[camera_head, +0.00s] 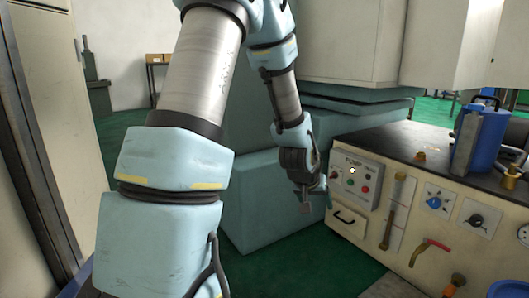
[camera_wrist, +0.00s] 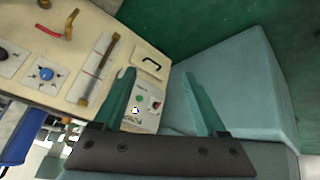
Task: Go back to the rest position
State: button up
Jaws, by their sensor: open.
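My arm reaches down across the middle of the head view, with my gripper (camera_head: 306,202) hanging just left of the bench's control panel. In the wrist view my gripper (camera_wrist: 158,76) shows two teal fingers apart with nothing held between them. The control panel (camera_head: 356,182) has several small buttons and a label that seems to read "PUMP"; it also shows in the wrist view (camera_wrist: 143,108), partly behind one finger. I cannot tell from these views how far the fingertips are from the panel.
The bench (camera_head: 405,150) fills the right, with a blue knob (camera_head: 434,202), a red-handled lever (camera_head: 428,248) and a blue container (camera_head: 480,138). A teal machine base (camera_head: 262,205) stands close behind my gripper. Green floor (camera_head: 295,262) is open below. A door frame (camera_head: 40,150) is at left.

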jog(key=s+a+r+n+g+y+p, duration=0.1)
jog(key=s+a+r+g+y, duration=0.15)
jog(key=s+a, duration=0.65)
jog(key=s+a+r+n+g+y, duration=0.15)
jog(key=s+a+r, duration=0.25)
jog(key=a, duration=0.9)
notch_tip(320, 180, up, 38)
jog(key=p, duration=3.8)
jog(key=shift+s+f, duration=0.15)
jog(key=shift+s, duration=0.2)
jog(key=shift+d, duration=0.15)
